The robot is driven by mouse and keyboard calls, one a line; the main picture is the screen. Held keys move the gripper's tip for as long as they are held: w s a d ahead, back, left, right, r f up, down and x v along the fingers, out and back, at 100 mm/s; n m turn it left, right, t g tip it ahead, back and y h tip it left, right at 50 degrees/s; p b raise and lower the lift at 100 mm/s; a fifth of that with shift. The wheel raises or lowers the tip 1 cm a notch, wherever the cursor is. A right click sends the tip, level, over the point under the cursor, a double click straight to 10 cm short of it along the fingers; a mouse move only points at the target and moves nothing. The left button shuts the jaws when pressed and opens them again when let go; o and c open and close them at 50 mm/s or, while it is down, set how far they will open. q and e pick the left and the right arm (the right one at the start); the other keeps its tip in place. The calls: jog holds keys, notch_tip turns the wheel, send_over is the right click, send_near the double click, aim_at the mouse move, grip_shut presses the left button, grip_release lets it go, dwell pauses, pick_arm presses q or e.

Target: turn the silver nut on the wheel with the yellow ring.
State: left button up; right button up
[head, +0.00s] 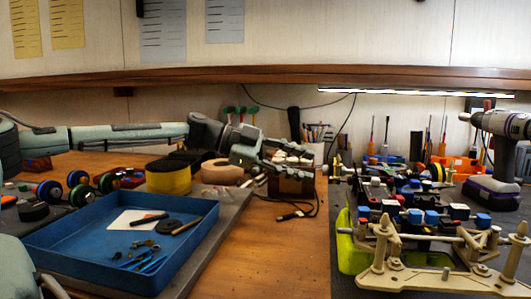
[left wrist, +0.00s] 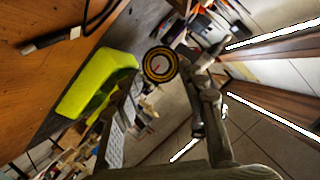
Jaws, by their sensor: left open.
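The wheel with the yellow ring (left wrist: 160,64) is dark and round with a pale centre, and shows in the left wrist view beyond and between my left gripper's fingertips. The silver nut is too small to make out clearly at that centre. In the head view a small yellow-and-black ringed part (head: 437,172) sits at the back of the racecar assembly; I cannot tell if it is the same wheel. My left gripper (head: 312,160) is open and empty, left of the assembly, its fingers pointing right. It also shows in the left wrist view (left wrist: 163,75). My right gripper is out of view.
The racecar's pale frame (head: 430,280) and lime green part (head: 350,245) fill the right side. A blue tray (head: 75,245) with small tools lies at left. A power drill (head: 497,150) stands at far right. Bare wood lies between tray and car.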

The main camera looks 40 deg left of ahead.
pick_arm(q)
jog(key=v, duration=0.9)
dwell(0.4)
